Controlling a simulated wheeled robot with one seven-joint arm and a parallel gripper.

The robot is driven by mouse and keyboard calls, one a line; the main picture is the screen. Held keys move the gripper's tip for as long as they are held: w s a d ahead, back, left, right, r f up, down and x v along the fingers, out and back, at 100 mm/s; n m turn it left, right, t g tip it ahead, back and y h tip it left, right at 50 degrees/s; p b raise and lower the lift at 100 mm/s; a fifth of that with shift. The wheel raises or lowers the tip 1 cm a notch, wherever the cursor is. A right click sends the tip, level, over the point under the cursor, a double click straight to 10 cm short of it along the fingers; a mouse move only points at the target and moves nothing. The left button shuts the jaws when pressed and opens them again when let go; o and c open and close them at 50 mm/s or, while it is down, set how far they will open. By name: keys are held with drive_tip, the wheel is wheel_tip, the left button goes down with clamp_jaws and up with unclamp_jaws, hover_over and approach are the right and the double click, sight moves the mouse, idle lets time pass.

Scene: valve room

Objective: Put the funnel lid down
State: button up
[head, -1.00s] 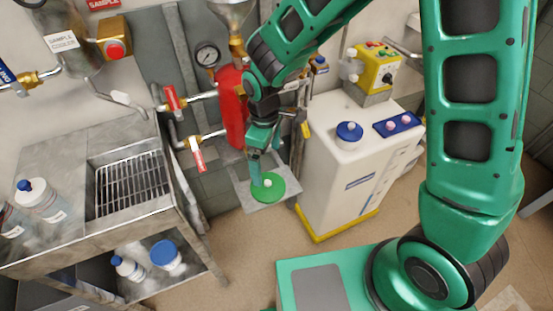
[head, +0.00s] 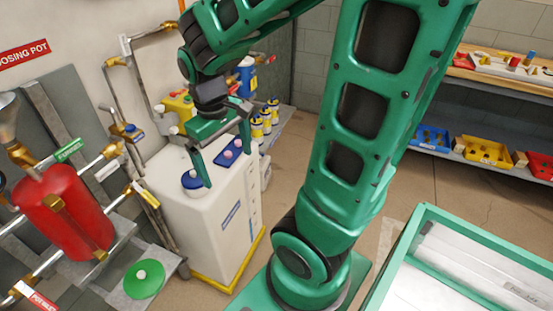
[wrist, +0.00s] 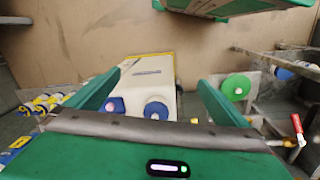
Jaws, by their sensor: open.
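The funnel lid, a green disc with a white knob (head: 144,282), lies flat on a small grey metal plate (head: 172,262) at lower left in the head view. It also shows in the wrist view (wrist: 237,88), right of the fingers. My gripper (head: 228,168) is open and empty, apart from the lid, in front of or over the white tank's top. In the wrist view its two green fingers (wrist: 158,80) are spread with nothing between them. The metal funnel (head: 8,118) stands above the red vessel at the left edge, partly cut off.
The white tank (head: 210,215) with a blue cap (head: 191,180) and blue panel is close to my fingers. A red vessel (head: 72,215) with pipes and valves stands left. Several small bottles (head: 265,115) are behind the tank. A green-rimmed bin (head: 385,262) is at lower right.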

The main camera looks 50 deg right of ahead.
drive_tip(key=s+d+r+m, duration=0.1)
drive_tip(key=s+d+m, duration=0.2)
drive_tip(key=s, duration=0.3)
drive_tip(key=s+d+r+m+y, duration=0.1)
drive_tip(key=s+d+r+m, duration=0.1)
drive_tip(key=s, duration=0.4)
drive_tip(key=shift+s+d+m, duration=0.35)
drive_tip(key=shift+d+m, duration=0.2)
drive_tip(key=shift+m, duration=0.25)
drive_tip(key=shift+w+f, duration=0.25)
drive_tip(key=shift+w, duration=0.4)
